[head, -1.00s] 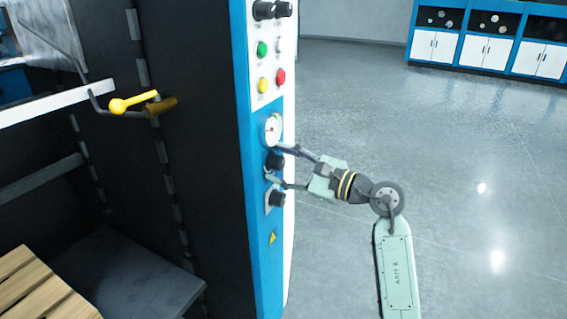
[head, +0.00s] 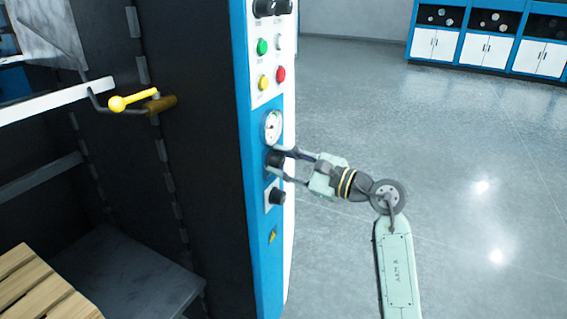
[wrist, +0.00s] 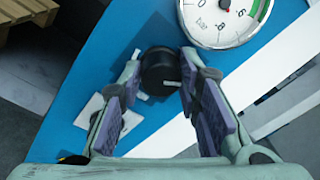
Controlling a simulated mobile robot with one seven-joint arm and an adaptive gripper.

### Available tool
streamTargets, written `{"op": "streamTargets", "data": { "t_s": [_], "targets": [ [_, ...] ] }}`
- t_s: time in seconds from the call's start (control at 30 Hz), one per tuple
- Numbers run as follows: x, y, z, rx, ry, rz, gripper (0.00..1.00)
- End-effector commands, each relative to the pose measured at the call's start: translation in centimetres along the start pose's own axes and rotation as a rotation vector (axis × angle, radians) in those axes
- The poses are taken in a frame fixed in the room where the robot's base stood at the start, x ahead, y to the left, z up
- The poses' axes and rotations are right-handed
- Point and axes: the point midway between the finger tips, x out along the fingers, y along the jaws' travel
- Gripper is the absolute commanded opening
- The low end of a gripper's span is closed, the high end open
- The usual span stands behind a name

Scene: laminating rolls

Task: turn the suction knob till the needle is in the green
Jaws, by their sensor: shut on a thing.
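The suction knob is the upper black knob (head: 272,160) on the blue panel, below the gauge. In the wrist view the black knob (wrist: 158,72) sits between my fingertips, with a small white mark on its face. My gripper (head: 281,163) reaches it from the right and is shut on it. The round white gauge (head: 272,127) is just above. In the wrist view the gauge (wrist: 215,30) is cut off by the top edge; its green band (wrist: 262,10) is at the right. I cannot make out where the needle points.
A second black knob (head: 278,197) on a pale plate is just below. Green, red and yellow buttons (head: 263,47) are higher on the panel. A yellow-handled lever (head: 133,101) sticks out at the left. The floor at the right is clear.

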Motion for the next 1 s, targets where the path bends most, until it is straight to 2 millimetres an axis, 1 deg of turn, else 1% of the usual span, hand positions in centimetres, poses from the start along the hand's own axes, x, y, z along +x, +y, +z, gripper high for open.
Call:
{"op": "streamTargets", "data": {
  "t_s": [0.17, 0.37, 1.0],
  "targets": [
    [0.01, 0.16, -0.13, 0.051, 0.003, 0.004, 0.03],
    [0.03, 0.23, -0.21, 0.178, 0.011, 0.011, 0.03],
    [0.02, -0.08, -0.08, 0.778, 0.049, 0.043, 0.03]
  ]
}}
